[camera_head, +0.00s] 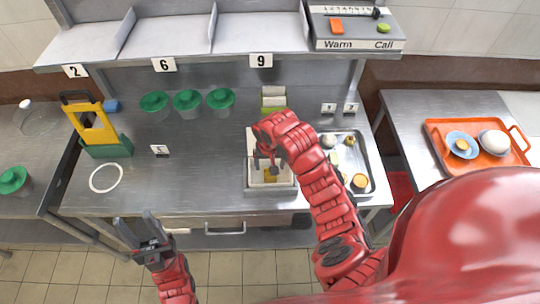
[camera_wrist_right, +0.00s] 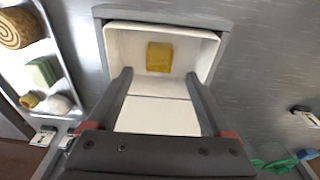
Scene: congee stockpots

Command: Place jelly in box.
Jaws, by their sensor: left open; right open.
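The box (camera_head: 285,190) stands in the middle of the steel counter. It has a white lining and a grey outer edge, and it also shows in the right wrist view (camera_wrist_right: 196,58). A yellow block, seemingly the jelly (camera_wrist_right: 160,57), lies inside at one end; in the head view the jelly (camera_head: 270,177) is partly hidden by my arm. My right gripper (camera_head: 267,165) is over the box, open and empty, with its fingers (camera_wrist_right: 157,76) apart and clear of the jelly. My left gripper (camera_head: 133,219) is open and empty in front of the counter's edge at left.
A metal tray (camera_head: 364,147) with several food pieces lies right of the box. Green-lidded containers (camera_head: 187,101) line the back. A yellow and green rack (camera_head: 97,130) and white ring (camera_head: 106,178) are at left. An orange tray (camera_head: 505,167) sits on the right table.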

